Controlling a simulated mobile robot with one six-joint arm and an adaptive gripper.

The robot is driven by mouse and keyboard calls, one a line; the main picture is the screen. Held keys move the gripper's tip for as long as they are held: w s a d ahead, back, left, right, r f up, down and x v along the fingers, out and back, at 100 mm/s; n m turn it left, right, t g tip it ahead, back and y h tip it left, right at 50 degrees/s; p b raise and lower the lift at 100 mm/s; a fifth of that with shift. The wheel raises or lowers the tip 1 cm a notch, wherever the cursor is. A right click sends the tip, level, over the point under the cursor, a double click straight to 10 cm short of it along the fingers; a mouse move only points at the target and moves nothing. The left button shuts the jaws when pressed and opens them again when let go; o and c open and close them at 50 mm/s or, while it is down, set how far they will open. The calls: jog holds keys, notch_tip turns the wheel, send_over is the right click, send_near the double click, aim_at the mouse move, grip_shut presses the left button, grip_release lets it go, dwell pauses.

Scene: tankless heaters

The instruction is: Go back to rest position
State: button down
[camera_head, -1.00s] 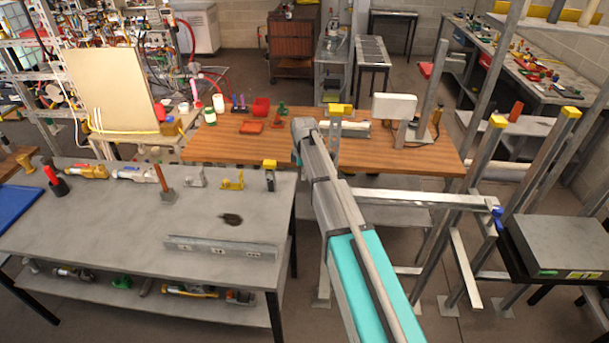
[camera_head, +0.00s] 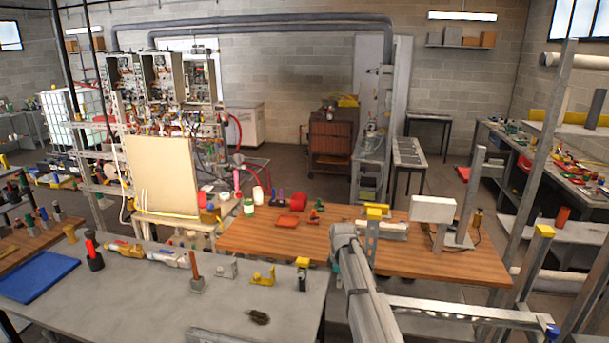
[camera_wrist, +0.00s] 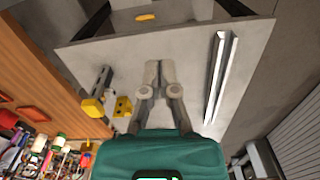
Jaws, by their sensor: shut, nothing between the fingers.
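My gripper (camera_wrist: 158,75) shows in the wrist view with its two grey fingers together and nothing between them. It hangs above the grey workbench (camera_wrist: 120,52), apart from the things on it. A yellow bracket (camera_wrist: 122,107) and a dark upright clamp with a yellow end lie left of the fingers. A long metal rail (camera_wrist: 218,75) lies to their right. In the head view my arm rises from the bottom, right of the grey bench (camera_head: 150,295). The gripper itself is not visible there.
A wooden table (camera_head: 270,235) with a red tray (camera_head: 287,221) and a white box (camera_head: 433,209) stands behind my arm. Metal posts and frames crowd the right. A blue mat (camera_head: 38,277) lies at the bench's left. Open floor shows farther back.

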jog(key=s+d+f+m+b, duration=0.1)
jog(key=s+f+m+b, duration=0.2)
jog(key=s, duration=0.5)
jog(key=s+d+f+m+b, duration=0.1)
jog(key=s+f+m+b, duration=0.2)
jog(key=s+m, duration=0.3)
jog(key=s+d+f+m+b, duration=0.2)
jog(key=s+m, duration=0.3)
jog(key=s, duration=0.7)
jog(key=shift+s+f+b, duration=0.25)
jog(key=shift+f+b, duration=0.35)
jog(key=shift+f, duration=0.2)
jog(key=c, duration=1.3)
grip_release()
jog(key=shift+c, duration=0.2)
